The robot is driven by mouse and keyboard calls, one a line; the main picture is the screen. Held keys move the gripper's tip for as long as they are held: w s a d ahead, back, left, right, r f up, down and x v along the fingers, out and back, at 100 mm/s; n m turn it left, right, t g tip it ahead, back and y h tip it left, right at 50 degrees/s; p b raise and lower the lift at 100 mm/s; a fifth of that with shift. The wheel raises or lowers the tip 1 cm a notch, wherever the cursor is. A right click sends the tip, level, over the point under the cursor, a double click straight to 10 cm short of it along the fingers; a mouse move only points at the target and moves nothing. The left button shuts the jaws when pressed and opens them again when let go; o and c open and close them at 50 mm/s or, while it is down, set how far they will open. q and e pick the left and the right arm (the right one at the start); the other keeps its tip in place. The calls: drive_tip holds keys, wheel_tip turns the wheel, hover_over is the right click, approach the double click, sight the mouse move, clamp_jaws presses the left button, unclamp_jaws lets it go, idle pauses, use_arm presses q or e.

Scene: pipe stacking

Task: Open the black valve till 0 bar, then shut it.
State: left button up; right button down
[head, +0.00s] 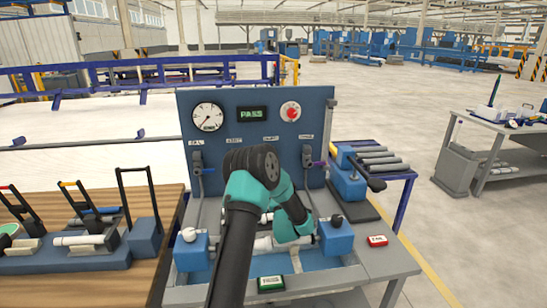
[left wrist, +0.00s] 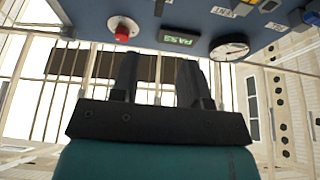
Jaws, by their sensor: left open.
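In the head view the blue test panel (head: 245,100) carries a round gauge (head: 208,117), a green PASS display (head: 252,113) and a row of labelled valves. My arm covers the middle of the row, and I cannot tell which valve is the black one. My left gripper (left wrist: 158,78) is open and empty in the left wrist view, with the upside-down panel beyond; the gauge (left wrist: 230,47) shows there. The needle's reading is too small to tell. My right gripper is not in view.
A red button (head: 290,111) sits at the panel's upper right. Blue clamps (head: 335,237) and a pipe stand on the bench below. A green sign (head: 271,284) and a red sign (head: 377,240) are at the front. A wooden table (head: 150,260) with tools stands left.

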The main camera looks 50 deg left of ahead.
use_arm(q)
drive_tip(key=shift+w+a, duration=0.1)
drive_tip(key=x, duration=1.7)
drive_tip(key=shift+a, duration=0.1)
clamp_jaws()
idle(0.4)
